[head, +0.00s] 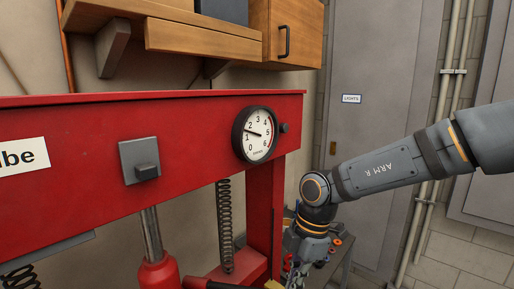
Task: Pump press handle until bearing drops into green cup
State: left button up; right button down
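The red press (90,123) fills the left side of the head view, with a round gauge (256,135) on its top beam. A red jack-like part with a steel rod (151,233) shows below the beam. A dark bar (228,286), which may be the pump handle, shows at the bottom edge, mostly cut off. My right gripper (297,276) points down at the bottom edge, just right of the press post. Its fingertips are cut off, so I cannot tell what it holds. My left gripper, the bearing and the green cup are not in view.
A wooden shelf and cabinet (294,35) hang above the press. A small bench (343,257) with small coloured items stands behind my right gripper. A grey door (378,125) and pipes (440,120) line the back wall. Coil springs (225,226) hang inside the press frame.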

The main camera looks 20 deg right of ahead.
jog(key=shift+d+b+x, duration=0.85)
jog(key=shift+b+x, duration=3.2)
jog(key=shift+x, duration=0.1)
jog(key=p+v, duration=0.3)
jog(key=a+p+v, duration=0.1)
jog(key=p+v, duration=0.3)
jog(key=a+p+v, duration=0.1)
jog(key=p+v, duration=0.2)
jog(key=p, duration=0.1)
jog(key=shift+r, duration=0.5)
jog(key=shift+a, duration=0.1)
jog(key=p+v, duration=0.2)
jog(key=a+p+v, duration=0.1)
jog(key=p+v, duration=0.2)
jog(key=shift+w, duration=0.1)
